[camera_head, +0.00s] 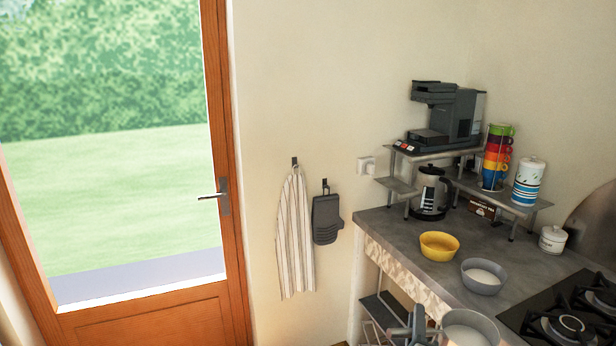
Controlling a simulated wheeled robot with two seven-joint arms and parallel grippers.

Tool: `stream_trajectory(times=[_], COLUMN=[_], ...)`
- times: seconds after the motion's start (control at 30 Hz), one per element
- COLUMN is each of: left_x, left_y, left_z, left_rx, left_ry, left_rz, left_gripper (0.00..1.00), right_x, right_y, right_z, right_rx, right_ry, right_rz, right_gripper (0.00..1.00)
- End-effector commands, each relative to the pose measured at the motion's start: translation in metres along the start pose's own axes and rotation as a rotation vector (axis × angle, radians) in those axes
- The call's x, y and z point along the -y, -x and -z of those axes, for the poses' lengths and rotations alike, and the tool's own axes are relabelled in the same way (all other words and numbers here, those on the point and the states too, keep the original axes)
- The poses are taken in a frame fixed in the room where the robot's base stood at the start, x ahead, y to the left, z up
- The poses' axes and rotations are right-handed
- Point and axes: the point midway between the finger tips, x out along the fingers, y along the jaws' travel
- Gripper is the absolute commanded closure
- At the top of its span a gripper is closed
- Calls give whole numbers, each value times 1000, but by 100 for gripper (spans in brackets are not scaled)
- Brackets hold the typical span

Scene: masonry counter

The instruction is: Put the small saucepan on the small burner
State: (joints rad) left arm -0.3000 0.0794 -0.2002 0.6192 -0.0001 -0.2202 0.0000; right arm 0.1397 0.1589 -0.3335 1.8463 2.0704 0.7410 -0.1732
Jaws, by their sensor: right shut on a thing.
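The small saucepan (470,329) is a grey, round pan at the bottom of the head view, by the counter's front edge and left of the hob. Its lower part is cut off by the frame. My right gripper (425,329) is at the pan's left side, shut on its handle, which is mostly hidden by the fingers. The black gas hob (524,319) is at the lower right. Two burners show on it, a nearer one (572,324) and one farther back (606,299); I cannot tell which is the small burner. My left gripper is out of view.
A yellow bowl (439,246) and a grey bowl (482,276) stand on the counter (385,226) behind the pan. A white lidded jar (553,239) is behind the hob. A shelf (418,152) with a coffee machine (456,112) stands at the back.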

Motion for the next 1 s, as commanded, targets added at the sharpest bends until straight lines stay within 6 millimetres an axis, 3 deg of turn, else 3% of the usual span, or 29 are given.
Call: stream_trajectory(times=[0.03, 0.4, 0.6, 0.8, 1.0], left_x=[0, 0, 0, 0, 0], left_y=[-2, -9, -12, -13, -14], left_z=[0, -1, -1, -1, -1], left_rx=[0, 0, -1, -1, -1], left_ry=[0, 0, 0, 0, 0], left_rz=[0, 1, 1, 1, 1], left_gripper=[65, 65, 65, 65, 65], right_x=[0, 14, 29, 40, 43], right_y=[19, 144, 199, 227, 234], right_z=[4, 16, 16, 15, 14], right_rx=[21, 179, 255, 298, 309], right_ry=[2, -11, -17, -21, -22], right_rz=[-3, -48, -69, -80, -82], right_gripper=[100, 100, 100, 100, 100])
